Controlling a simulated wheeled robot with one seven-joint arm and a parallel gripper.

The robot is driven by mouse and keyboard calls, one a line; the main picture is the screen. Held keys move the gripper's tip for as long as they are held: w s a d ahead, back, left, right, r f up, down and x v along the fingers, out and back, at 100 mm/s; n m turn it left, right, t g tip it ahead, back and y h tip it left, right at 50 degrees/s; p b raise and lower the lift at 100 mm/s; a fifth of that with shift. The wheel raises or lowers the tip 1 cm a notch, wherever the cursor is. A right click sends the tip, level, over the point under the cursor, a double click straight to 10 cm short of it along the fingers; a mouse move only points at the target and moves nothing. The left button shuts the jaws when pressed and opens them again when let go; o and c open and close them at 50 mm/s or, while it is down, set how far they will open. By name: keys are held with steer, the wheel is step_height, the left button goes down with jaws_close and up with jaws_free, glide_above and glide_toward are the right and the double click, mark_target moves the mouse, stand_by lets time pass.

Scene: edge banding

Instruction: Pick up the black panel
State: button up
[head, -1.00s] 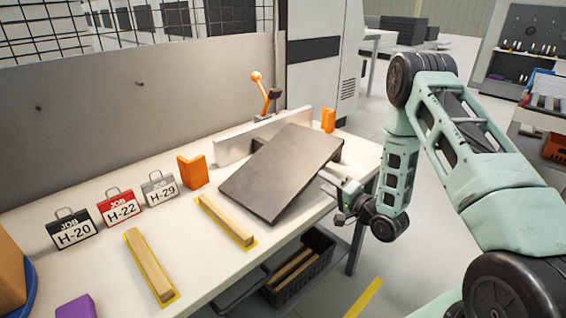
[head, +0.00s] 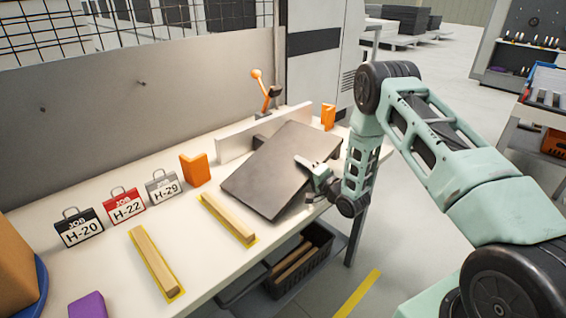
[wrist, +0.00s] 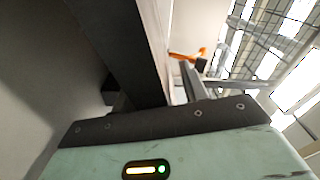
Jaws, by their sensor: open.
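The black panel (head: 277,172) is a flat dark plate at the right end of the white workbench, in front of a pale upright fence. It looks raised off the bench on its right side; what bears it is mostly hidden. My gripper (head: 312,168) is at the panel's right edge, with a pale finger above the top face. The other finger is hidden in the head view. In the wrist view, the panel (wrist: 118,40) shows as a dark band running up from between the jaws. My gripper is open around its edge, not clamped; contact is unclear.
The pale fence (head: 240,142) and an orange-handled clamp (head: 265,92) stand behind the panel. A dark crate (head: 300,262) sits below the bench.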

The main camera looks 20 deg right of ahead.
jaws_close()
stand_by(1.3)
steer(key=shift+r, duration=0.2)
